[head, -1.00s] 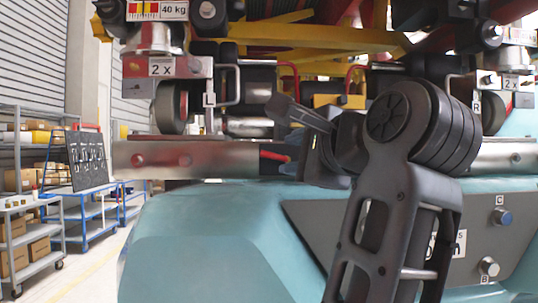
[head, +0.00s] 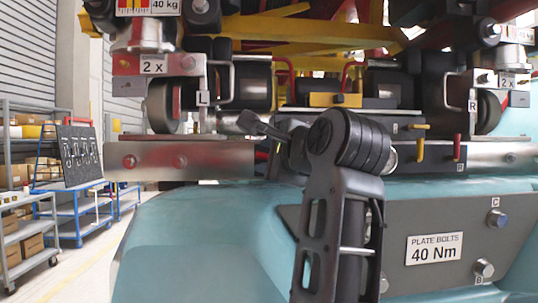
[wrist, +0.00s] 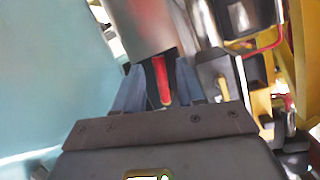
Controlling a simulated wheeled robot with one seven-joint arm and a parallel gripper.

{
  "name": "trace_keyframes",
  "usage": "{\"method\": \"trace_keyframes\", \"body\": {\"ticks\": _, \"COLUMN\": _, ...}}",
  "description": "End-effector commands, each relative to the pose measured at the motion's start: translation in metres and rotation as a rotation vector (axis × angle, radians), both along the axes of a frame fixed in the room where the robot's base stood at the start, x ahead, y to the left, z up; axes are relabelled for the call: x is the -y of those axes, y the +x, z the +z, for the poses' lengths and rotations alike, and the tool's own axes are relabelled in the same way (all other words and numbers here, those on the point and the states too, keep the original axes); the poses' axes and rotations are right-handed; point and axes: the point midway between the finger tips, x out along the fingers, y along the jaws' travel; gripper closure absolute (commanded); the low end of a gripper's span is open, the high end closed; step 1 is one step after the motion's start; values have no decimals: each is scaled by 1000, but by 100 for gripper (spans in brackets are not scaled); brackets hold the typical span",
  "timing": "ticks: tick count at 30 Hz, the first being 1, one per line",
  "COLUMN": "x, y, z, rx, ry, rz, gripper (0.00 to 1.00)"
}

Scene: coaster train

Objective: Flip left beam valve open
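A red lever (wrist: 160,80), seemingly the left beam valve's handle, shows in the wrist view between the two blue-grey fingers of my gripper (wrist: 160,88). The fingers stand apart on either side of it, and I see no clear grip on it. A metal beam end (wrist: 137,25) lies just beyond the fingertips. In the head view a bit of red (head: 262,156) shows at the right end of the left metal beam (head: 215,160), beside my arm. My arm hides most of the gripper and the valve there.
A teal body (head: 190,235) with a dark plate (head: 465,225) lies below. Wheels and brackets crowd above. Shelves and carts (head: 75,200) stand far left.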

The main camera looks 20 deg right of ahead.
Motion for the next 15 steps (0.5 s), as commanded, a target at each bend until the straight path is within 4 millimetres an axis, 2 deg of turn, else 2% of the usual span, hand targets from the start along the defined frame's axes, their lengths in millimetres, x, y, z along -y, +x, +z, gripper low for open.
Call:
{"method": "trace_keyframes", "body": {"ticks": 3, "x": 0, "y": 0, "z": 0, "rx": 0, "ry": 0, "rz": 0, "gripper": 62}}
{"method": "trace_keyframes", "body": {"ticks": 15, "x": 0, "y": 0, "z": 0, "rx": 0, "ry": 0, "rz": 0, "gripper": 100}}
